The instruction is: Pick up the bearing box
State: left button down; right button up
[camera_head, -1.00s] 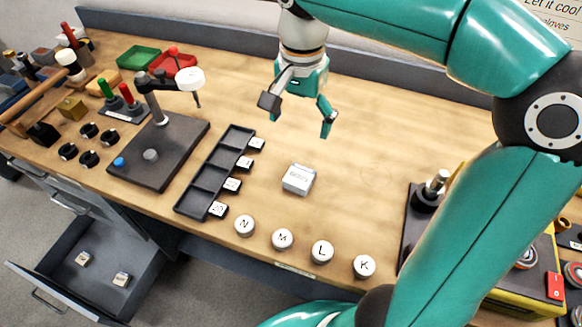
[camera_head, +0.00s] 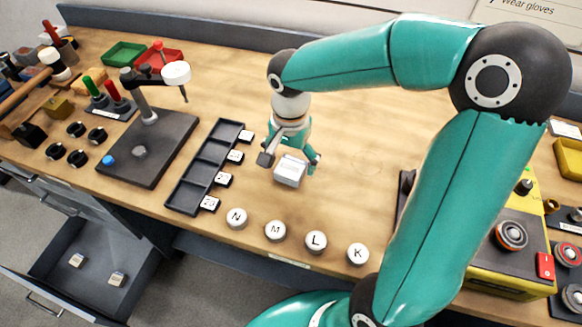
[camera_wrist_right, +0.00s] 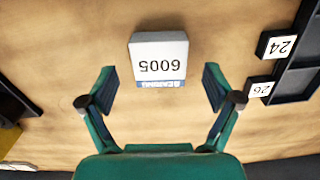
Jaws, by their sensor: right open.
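The bearing box (camera_head: 290,171) is a small white-grey carton on the wooden bench, right of the black compartment tray. In the right wrist view the box (camera_wrist_right: 158,58) shows the number 6005 and a blue strip, upside down. My right gripper (camera_head: 290,160) is open and at the box in the head view, one finger to each side. In the wrist view the right gripper (camera_wrist_right: 159,80) has its fingers spread wider than the box, which lies mostly ahead of the fingertips. I see no finger touching it. My left gripper is not in view.
The black tray (camera_head: 193,177) with numbered tags stands left of the box. Several round white caps, such as M (camera_head: 275,231), line the bench's front edge. A yellow machine (camera_head: 497,277) stands at right. The bench behind the box is mostly clear.

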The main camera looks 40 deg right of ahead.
jog(key=shift+f, duration=0.9)
jog(key=shift+c, duration=0.3)
jog(key=c, duration=1.3)
jog(key=shift+r, duration=0.2)
